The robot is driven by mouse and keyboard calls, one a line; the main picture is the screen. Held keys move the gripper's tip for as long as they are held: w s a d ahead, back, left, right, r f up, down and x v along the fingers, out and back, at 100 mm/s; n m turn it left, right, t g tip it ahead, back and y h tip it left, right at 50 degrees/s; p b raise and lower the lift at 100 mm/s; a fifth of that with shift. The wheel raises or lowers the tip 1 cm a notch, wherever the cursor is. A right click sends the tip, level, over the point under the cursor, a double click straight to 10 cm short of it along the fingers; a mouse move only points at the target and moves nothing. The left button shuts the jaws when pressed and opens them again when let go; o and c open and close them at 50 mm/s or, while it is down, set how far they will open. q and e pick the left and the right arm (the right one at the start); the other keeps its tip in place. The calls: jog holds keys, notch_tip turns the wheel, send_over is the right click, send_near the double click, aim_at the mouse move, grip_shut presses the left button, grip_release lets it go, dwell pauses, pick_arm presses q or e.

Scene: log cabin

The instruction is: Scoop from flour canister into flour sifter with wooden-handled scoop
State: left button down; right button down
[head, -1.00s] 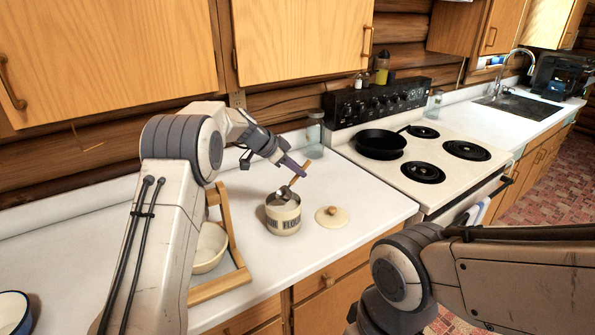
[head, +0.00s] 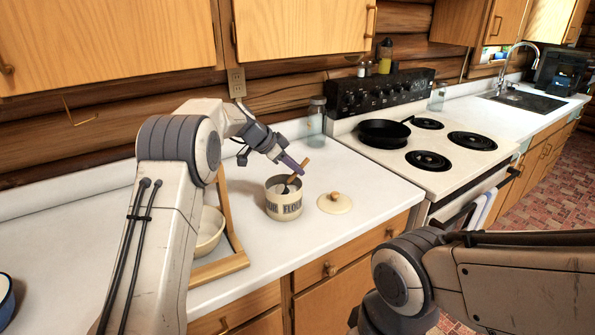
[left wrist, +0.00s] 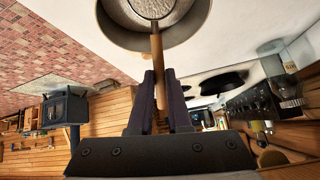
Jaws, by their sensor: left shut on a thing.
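The cream flour canister (head: 285,210) stands open on the white counter. My left gripper (head: 297,166) is above its back right rim, shut on the wooden handle of the scoop (head: 291,179). The scoop is tilted, its metal head down inside the canister mouth and mostly hidden in the head view. In the left wrist view, the handle (left wrist: 158,62) lies between the fingers (left wrist: 160,95) and points into the canister (left wrist: 112,28), over pale flour. I cannot clearly identify a flour sifter. My right arm shows, but its gripper is out of view.
The canister's lid (head: 334,204) lies to its right. A wooden stand (head: 226,262) and cream bowl (head: 208,232) are at left, partly behind my left arm. A glass jar (head: 317,120) stands at the back. The stove with a black skillet (head: 383,133) is at right.

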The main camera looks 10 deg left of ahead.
pick_arm(q)
jog(key=shift+a+r, duration=0.1)
jog(key=shift+r, duration=0.3)
jog(key=r+p, duration=0.1)
jog(key=d+r+p, duration=0.1)
jog(key=p, duration=0.1)
jog(key=shift+w+r, duration=0.2)
jog(key=shift+r, duration=0.15)
notch_tip(320, 180, up, 2)
jog(key=shift+d+r+p, duration=0.1)
jog(key=shift+r+p, duration=0.15)
jog(key=shift+p, duration=0.55)
jog(key=p, duration=0.2)
jog(key=y+p, duration=0.1)
jog(key=p, duration=0.1)
jog(key=shift+w+d+r+g+y, duration=0.15)
jog(key=shift+d+r+g+y, duration=0.15)
jog(key=shift+d+r, duration=0.1)
jog(key=d+y+p, duration=0.1)
jog(key=y+p, duration=0.1)
jog(key=p, duration=0.3)
jog(key=d+f+g+y+p, duration=0.1)
jog(key=y+p, duration=0.1)
jog(key=p, duration=0.3)
jog(key=w+d+f+m+g+y+p, duration=0.1)
jog(key=y+p, duration=0.1)
jog(key=p, duration=0.4)
jog(key=shift+w+d+f, duration=0.1)
